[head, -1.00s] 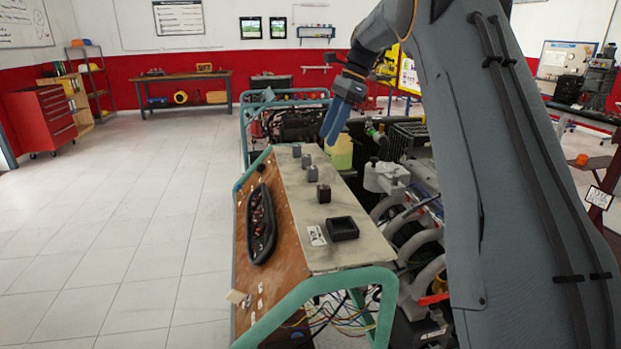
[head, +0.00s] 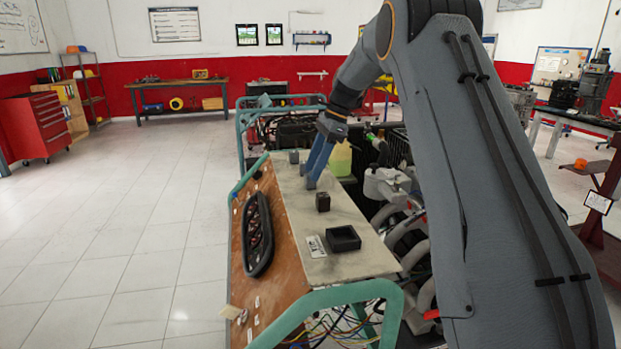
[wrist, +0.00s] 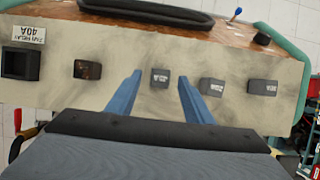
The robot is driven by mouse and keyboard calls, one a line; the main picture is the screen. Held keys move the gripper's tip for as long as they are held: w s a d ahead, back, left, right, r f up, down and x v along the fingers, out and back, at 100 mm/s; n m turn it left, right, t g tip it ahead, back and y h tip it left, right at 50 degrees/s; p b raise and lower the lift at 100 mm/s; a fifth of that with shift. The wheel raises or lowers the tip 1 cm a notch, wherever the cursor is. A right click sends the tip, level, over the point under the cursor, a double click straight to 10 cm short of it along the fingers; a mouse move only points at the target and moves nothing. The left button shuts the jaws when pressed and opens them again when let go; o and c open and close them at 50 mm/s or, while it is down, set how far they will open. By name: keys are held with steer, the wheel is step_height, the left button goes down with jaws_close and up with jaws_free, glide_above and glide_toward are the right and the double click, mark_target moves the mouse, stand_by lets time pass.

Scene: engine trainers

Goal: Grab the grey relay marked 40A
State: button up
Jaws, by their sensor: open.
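In the wrist view, three small grey relays stand in a row on the pale panel: one in the middle (wrist: 160,79), one right of it (wrist: 212,87) and one at the far right (wrist: 263,87). Their white markings are too small to read surely. My gripper (wrist: 159,76) is open; the middle grey relay shows between its fingertips, not gripped. In the head view, my gripper (head: 312,178) reaches down to the panel and hides part of the row; one grey relay (head: 293,157) shows behind it.
A dark relay (wrist: 88,70) stands left of the grey ones. A black square socket (head: 343,238) sits near a placard (wrist: 29,35) reading "FAN RELAY 40A" upside down. Green tube rails (head: 340,298) edge the stand.

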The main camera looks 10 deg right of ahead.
steer(key=shift+a+f, duration=0.2)
steer(key=shift+f, duration=0.4)
steer(key=c, duration=1.1)
